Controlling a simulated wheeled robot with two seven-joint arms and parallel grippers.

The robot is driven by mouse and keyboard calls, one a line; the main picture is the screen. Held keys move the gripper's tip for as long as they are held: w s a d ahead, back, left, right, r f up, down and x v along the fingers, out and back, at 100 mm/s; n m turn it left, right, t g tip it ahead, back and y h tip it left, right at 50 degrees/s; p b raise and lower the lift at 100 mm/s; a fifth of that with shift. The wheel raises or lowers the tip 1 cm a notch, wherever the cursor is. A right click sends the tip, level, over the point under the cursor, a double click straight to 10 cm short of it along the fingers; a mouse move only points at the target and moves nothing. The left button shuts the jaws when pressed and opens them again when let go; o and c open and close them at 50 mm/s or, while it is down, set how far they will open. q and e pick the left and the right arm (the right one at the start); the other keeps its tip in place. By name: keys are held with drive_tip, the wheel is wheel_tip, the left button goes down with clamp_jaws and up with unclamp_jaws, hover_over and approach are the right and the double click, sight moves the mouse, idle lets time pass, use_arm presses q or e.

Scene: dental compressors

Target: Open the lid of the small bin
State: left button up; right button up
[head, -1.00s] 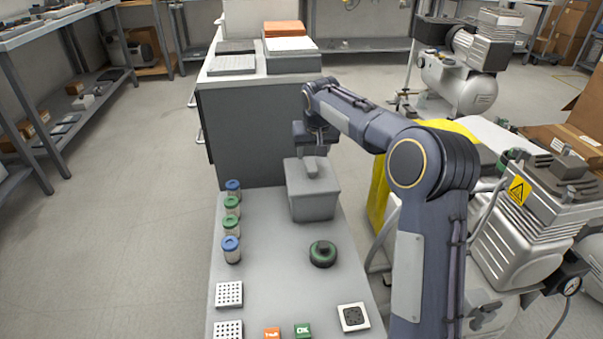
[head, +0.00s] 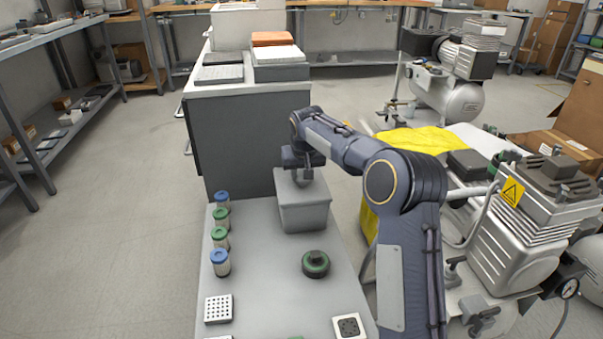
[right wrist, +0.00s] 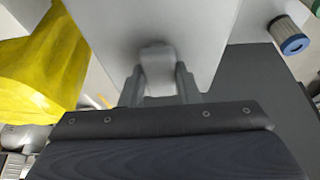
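The small bin (head: 303,214) is a grey box at the back of the grey bench, below the taller dark cabinet side. Its lid (head: 289,184) lies flat on top and looks closed. My right gripper (head: 304,180) is over the lid from above. In the right wrist view, its two fingers (right wrist: 159,80) stand close on both sides of the lid's grey handle (right wrist: 156,62) and appear shut on it. The pale lid surface (right wrist: 205,35) fills the area behind. My left gripper is not in view.
Several jars with blue and green caps (head: 220,235) stand along the bench's left edge. A green-and-black round part (head: 316,263) lies in front of the bin. A yellow cloth (head: 415,139) and a compressor (head: 520,225) are at the right. Floor at left is clear.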

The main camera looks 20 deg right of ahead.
clamp_jaws()
